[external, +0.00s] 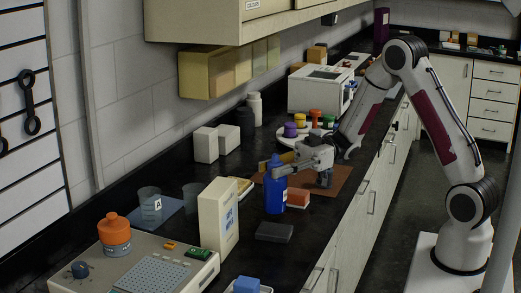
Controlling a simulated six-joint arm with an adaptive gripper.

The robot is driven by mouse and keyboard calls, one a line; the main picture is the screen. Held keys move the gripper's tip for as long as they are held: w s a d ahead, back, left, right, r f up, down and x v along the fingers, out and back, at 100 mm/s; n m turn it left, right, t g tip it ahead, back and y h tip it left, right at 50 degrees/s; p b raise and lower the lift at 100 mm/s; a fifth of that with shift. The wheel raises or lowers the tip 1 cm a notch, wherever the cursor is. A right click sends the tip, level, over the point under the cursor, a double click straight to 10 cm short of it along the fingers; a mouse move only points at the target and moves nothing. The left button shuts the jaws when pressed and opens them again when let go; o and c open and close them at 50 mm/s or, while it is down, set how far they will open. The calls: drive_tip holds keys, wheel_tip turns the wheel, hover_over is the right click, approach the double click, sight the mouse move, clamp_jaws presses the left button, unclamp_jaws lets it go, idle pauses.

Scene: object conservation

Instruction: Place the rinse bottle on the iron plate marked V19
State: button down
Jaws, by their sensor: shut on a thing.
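A blue bottle (275,193), which looks like the rinse bottle, is upright with its top between the fingers of my gripper (276,167). My gripper is shut on its upper part. I cannot tell whether its base touches the counter. A small dark grey plate (274,232) lies flat in front of the bottle, near the counter's front edge. It may be the iron plate, but no V19 mark is readable. A brown mat (336,180) lies beneath and beside my gripper.
An orange-and-white block (298,198) lies right of the bottle. A tall cream box (218,216) stands to its left. A white round tray (297,136) with coloured pieces is behind. Beakers (150,203) and an orange-capped jar (115,235) stand at left. A cabinet hangs above.

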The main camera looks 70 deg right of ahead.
sight(266, 192)
drive_tip(key=shift+f, duration=1.05)
drive_tip(key=shift+f, duration=1.85)
drive_tip(key=shift+f, duration=0.15)
drive_tip(key=c, duration=1.6)
unclamp_jaws()
drive_tip(key=shift+v, duration=6)
